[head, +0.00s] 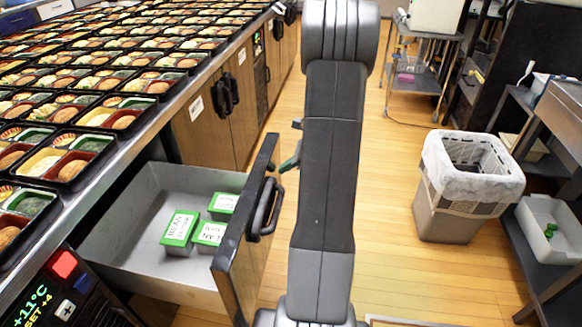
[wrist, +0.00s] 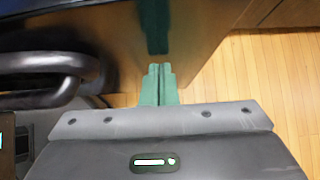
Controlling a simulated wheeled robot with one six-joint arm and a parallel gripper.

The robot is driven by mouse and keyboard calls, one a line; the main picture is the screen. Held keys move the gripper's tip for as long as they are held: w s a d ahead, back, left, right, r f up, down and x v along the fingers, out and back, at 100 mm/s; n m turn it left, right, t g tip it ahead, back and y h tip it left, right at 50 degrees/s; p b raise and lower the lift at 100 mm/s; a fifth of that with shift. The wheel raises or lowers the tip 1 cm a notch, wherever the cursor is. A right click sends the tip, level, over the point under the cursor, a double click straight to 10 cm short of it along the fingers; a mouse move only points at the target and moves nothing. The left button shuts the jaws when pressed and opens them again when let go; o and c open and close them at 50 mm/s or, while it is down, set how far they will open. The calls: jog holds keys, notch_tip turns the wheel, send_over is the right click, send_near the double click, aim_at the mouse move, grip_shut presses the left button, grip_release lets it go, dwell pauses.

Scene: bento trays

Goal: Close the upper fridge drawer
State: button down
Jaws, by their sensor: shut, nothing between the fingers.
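The fridge drawer (head: 120,262) is pulled out from under the counter. Its grey bin holds three green-and-white labelled boxes (head: 179,229). Its front panel (head: 238,262) has a black bar handle (head: 265,210). My gripper (head: 290,162) is mostly hidden behind my arm, with green fingertips showing by the panel's far end. In the wrist view the green fingers (wrist: 158,84) are together and empty, pointing at the panel (wrist: 185,40), with the handle (wrist: 45,75) to their left. A green reflection shows on the panel. I cannot tell whether the fingertips touch it.
Bento trays (head: 95,117) cover the counter at left. Closed wooden cabinet doors (head: 215,105) lie beyond the drawer. A fridge display (head: 35,305) is at lower left. A lined bin (head: 465,185) and a shelf unit (head: 550,240) stand at right. The floor between is clear.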

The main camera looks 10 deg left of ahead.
jog(key=w+a+p, duration=0.1)
jog(key=a+p, duration=0.9)
jog(key=a, duration=2.7)
jog(key=shift+w, duration=0.15)
jog(key=shift+a+r, duration=0.15)
jog(key=shift+r, duration=0.05)
jog(key=d+r, duration=0.6)
jog(key=d, duration=0.5)
jog(key=shift+s+d+r, duration=0.2)
jog(key=shift+d+r, duration=0.1)
jog(key=shift+r, duration=0.05)
